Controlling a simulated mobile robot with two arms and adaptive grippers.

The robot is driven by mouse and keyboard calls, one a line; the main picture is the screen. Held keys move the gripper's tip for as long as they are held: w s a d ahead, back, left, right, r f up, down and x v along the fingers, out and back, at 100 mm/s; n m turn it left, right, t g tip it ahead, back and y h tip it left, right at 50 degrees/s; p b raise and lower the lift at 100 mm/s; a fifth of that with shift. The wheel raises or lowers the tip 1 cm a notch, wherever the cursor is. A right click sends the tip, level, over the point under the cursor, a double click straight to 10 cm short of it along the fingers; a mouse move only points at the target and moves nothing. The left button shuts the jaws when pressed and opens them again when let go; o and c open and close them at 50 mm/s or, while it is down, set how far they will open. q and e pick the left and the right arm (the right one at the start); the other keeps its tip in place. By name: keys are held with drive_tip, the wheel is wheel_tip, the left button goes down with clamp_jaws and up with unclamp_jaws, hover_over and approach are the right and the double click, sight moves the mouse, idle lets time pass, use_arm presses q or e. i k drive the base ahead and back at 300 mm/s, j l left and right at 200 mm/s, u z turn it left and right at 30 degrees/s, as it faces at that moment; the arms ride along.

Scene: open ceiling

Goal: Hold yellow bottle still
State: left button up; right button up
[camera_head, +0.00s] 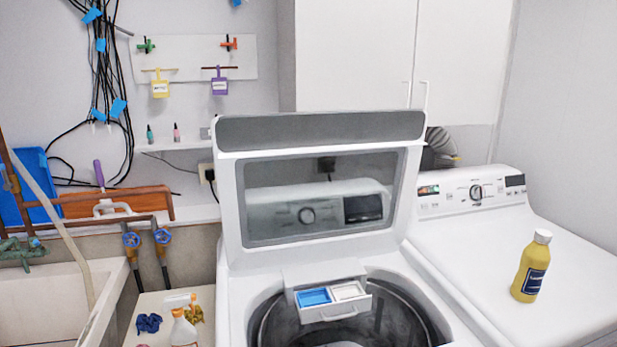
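The yellow bottle (529,269) has a white cap and a dark label. It stands upright on the white top of the right-hand machine, at the right of the head view. Nothing touches it. Neither of my grippers shows in this view.
An open top-loading washer (320,130) with its lid up stands in the middle, its dispenser drawer (333,302) pulled out. The dryer top (575,260) around the bottle is clear. A spray bottle (183,328) and cloths are at lower left, by a sink (45,290).

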sight(535, 260)
drive_tip(key=z, duration=1.25)
